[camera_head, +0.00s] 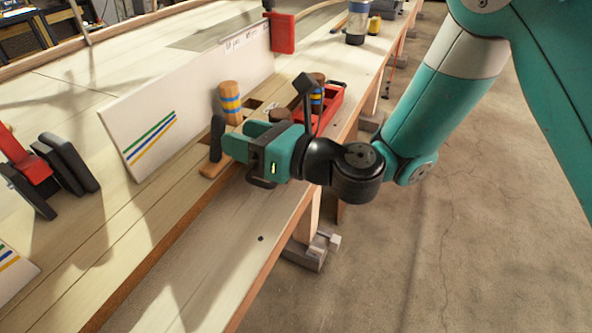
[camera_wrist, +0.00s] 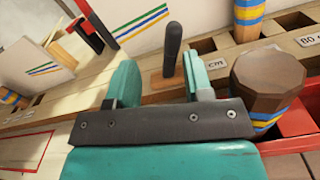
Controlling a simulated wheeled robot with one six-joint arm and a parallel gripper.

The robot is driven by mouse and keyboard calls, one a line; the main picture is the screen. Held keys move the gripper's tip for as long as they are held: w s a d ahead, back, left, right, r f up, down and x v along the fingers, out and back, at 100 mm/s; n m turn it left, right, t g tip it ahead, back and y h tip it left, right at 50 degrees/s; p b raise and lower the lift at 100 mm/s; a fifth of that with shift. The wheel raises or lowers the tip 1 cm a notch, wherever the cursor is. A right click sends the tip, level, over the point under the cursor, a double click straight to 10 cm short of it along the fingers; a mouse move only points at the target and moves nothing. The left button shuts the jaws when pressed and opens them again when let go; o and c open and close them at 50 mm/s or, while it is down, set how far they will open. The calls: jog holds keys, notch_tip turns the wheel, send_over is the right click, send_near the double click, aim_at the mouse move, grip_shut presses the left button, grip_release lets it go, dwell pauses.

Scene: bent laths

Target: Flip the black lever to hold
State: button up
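The black lever (camera_head: 216,138) stands nearly upright on a small wooden base on the bench, just beyond my fingertips. It also shows in the wrist view (camera_wrist: 173,42), just beyond the gap between my fingers and nearer the right one. My teal gripper (camera_head: 242,140) is open, and its two fingers also show apart and empty in the wrist view (camera_wrist: 160,72). The fingers do not appear to touch the lever. No hold marking beside the lever is readable.
A wooden peg (camera_head: 231,102) with blue and yellow bands stands behind the lever. A brown knob (camera_wrist: 268,80) and a red tray (camera_head: 330,106) are close on the right. A white panel (camera_head: 190,100) runs behind. Black-and-red clamps (camera_head: 62,165) stand left; the front bench top is clear.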

jog(key=b+v, duration=0.7)
jog(key=v, duration=0.2)
jog(key=shift+a, duration=0.1)
